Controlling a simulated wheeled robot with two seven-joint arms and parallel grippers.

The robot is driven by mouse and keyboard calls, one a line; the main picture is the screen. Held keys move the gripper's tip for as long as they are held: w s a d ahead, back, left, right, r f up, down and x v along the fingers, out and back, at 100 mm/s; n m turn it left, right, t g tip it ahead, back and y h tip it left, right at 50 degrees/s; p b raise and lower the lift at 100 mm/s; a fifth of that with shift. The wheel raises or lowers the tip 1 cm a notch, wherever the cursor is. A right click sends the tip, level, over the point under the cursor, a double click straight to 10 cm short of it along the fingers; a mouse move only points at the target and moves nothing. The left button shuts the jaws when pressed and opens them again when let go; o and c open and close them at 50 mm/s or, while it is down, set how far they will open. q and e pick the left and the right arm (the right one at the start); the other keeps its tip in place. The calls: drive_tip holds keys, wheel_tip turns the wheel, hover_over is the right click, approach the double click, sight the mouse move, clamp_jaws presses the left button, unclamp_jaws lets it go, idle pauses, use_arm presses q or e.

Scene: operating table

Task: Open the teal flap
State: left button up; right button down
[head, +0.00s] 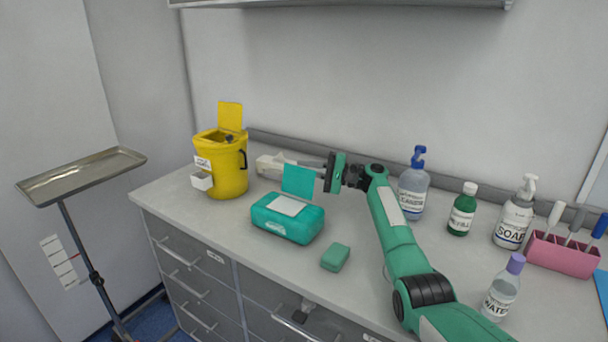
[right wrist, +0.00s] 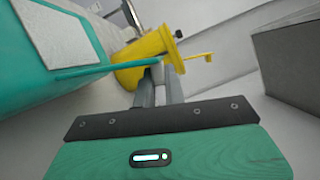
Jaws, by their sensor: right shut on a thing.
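The teal flap (head: 298,181) stands raised, roughly upright, at the back edge of a teal wipes pack (head: 275,226). The pale top panel (head: 287,206) of the pack is uncovered in front of it. My right gripper (head: 312,164) reaches in from the right, behind the flap's upper edge. In the right wrist view the flap shows edge-on as a thin teal strip (right wrist: 105,74) that runs to the fingertips (right wrist: 160,72). The gripper is shut on the flap; the exact contact is partly hidden. My left gripper is not in view.
A yellow bin (head: 228,170) with a raised lid stands left of the pack. A small green block (head: 335,257) lies in front. Several bottles, including a blue-capped one (head: 413,190), and a pink holder (head: 563,255) stand right. A metal tray stand (head: 80,175) is beyond the left edge.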

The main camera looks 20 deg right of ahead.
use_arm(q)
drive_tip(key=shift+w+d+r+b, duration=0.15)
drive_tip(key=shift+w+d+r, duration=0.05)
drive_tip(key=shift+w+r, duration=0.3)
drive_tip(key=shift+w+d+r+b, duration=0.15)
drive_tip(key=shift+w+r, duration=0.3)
use_arm(e)
drive_tip(key=shift+w+d+f+m, duration=0.25)
drive_tip(key=shift+f+m, duration=0.05)
drive_tip(key=shift+m, duration=0.3)
drive_tip(key=c, duration=1.5)
unclamp_jaws()
drive_tip(key=shift+o, duration=0.2)
